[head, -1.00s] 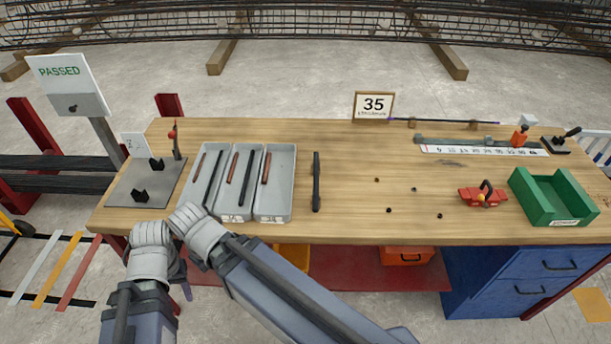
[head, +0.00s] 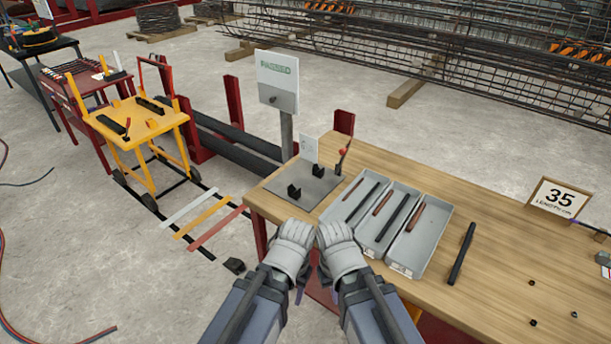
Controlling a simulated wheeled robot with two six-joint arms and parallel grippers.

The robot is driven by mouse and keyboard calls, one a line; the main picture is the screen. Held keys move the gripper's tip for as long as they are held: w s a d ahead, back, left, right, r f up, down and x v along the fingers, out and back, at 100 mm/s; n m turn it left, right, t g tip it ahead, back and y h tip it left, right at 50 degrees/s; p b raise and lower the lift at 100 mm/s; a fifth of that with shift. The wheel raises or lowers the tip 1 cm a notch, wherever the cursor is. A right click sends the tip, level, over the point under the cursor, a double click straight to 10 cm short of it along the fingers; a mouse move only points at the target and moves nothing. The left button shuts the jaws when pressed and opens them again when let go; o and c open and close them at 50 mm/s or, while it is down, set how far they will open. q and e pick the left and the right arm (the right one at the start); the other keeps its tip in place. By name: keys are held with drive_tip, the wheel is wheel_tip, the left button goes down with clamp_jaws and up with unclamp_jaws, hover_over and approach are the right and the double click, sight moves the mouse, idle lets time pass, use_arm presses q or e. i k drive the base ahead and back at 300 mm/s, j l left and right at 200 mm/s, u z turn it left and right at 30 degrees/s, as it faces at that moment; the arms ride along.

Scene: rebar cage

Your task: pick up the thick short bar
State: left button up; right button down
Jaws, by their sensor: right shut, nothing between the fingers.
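Three grey trays stand side by side on the wooden bench and hold bars. The right tray (head: 432,238) holds a short brown bar (head: 416,217) that looks fairly thick. The middle tray holds a brown bar (head: 383,203) and a thick dark bar (head: 394,221). The left tray holds a thinner brown bar (head: 354,187) and a dark one (head: 363,201). I cannot tell for sure which is the thick short bar.
A dark bar (head: 461,253) lies alone on the bench (head: 500,285) right of the trays. A grey plate (head: 318,187) with black blocks lies left of them, by a PASSED sign (head: 277,82). A yellow cart (head: 140,125) stands left. A 35 sign (head: 558,197) stands at right.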

sight(454, 272)
drive_tip(key=z, duration=0.3)
drive_tip(key=i+j+z, duration=0.1)
drive_tip(key=j+z, duration=0.25)
drive_tip(key=i+j+z, duration=0.1)
drive_tip(key=j+z, duration=0.15)
drive_tip(key=z, duration=0.15)
drive_tip(key=j+z, duration=0.25)
drive_tip(key=j, duration=1.35)
